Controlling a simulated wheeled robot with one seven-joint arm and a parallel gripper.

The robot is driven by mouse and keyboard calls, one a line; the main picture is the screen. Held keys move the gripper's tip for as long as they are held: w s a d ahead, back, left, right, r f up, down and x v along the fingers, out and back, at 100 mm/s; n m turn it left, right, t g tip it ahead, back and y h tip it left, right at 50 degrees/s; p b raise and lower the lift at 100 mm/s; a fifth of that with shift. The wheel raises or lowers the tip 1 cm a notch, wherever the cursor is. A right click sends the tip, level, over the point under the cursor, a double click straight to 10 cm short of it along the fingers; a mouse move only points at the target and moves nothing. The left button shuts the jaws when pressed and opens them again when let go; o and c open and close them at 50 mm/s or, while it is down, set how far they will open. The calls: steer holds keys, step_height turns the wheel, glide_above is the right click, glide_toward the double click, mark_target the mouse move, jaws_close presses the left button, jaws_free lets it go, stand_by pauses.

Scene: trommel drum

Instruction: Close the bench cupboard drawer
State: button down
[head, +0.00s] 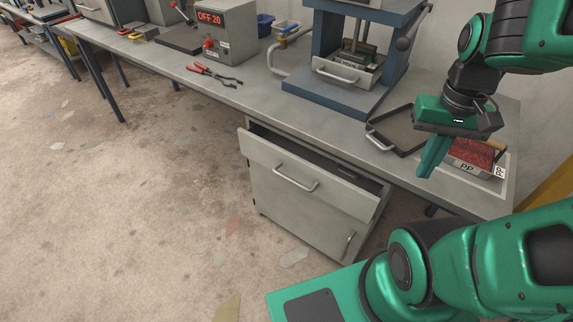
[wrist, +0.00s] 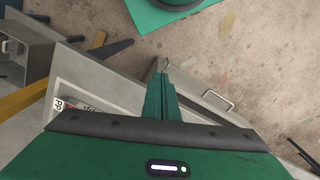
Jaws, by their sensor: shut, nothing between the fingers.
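The bench cupboard (head: 300,205) is a grey unit under the bench. Its top drawer (head: 262,160) stands pulled out, with the dark inside showing along its top edge. The drawer has a pale bar handle (head: 296,180). In the wrist view the drawer front and its handle (wrist: 218,99) show to the right of the fingers. My gripper (head: 430,172) is green, shut and empty. It points down above the right end of the bench, to the right of the drawer and apart from it. In the wrist view the shut fingers (wrist: 161,75) hide part of the cupboard.
The bench top (head: 255,95) carries a blue press (head: 330,100), red pliers (head: 214,75), a control box (head: 225,30) and a black-rimmed tray (head: 400,130). A PP bin of red pellets (head: 470,155) sits below my gripper.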

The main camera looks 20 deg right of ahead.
steer(key=w+a+f+n+t+h, duration=0.1)
steer(key=w+a+f+n, duration=0.1)
steer(key=w+a+n, duration=0.6)
steer(key=w+a+f+n+t, duration=0.15)
steer(key=w+a, duration=0.25)
steer(key=w, duration=0.8)
steer(key=n+t+h, duration=0.8)
steer(key=n+h, duration=0.6)
steer(key=n, duration=0.8)
glide_toward(294, 159)
steer(key=x, duration=0.6)
steer(key=shift+d, duration=0.25)
steer(key=shift+w, duration=0.1)
